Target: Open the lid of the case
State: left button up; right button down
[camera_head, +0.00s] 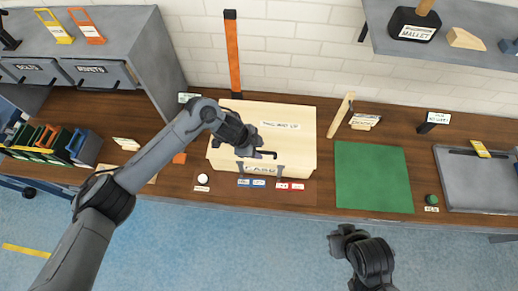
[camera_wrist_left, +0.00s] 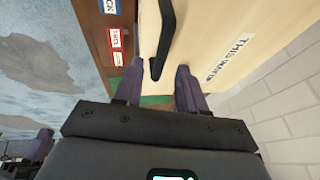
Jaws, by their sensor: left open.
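The case (camera_head: 298,150) is a pale wooden box on the brown bench, with a label on its closed lid (camera_head: 295,108) and two grey clasps on its front. My left gripper (camera_head: 256,149) is over the front part of the case, and its fingers are small in the head view. In the left wrist view its fingers (camera_wrist_left: 156,88) are apart, with the end of a black bar handle (camera_wrist_left: 166,35) showing between them. Whether they touch the handle is unclear. My right gripper (camera_head: 342,236) is in front of the bench, away from the case; its jaws are unclear.
A green mat (camera_head: 373,178) lies right of the case, with a wooden-handled tool (camera_head: 340,115) behind it. Blue and red tags (camera_head: 290,186) lie before the case. A grey cabinet (camera_head: 150,60) stands left, a grey tray (camera_head: 475,185) far right, and a brick wall behind.

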pick_arm(q)
jog(key=shift+x, duration=0.9)
grip_shut()
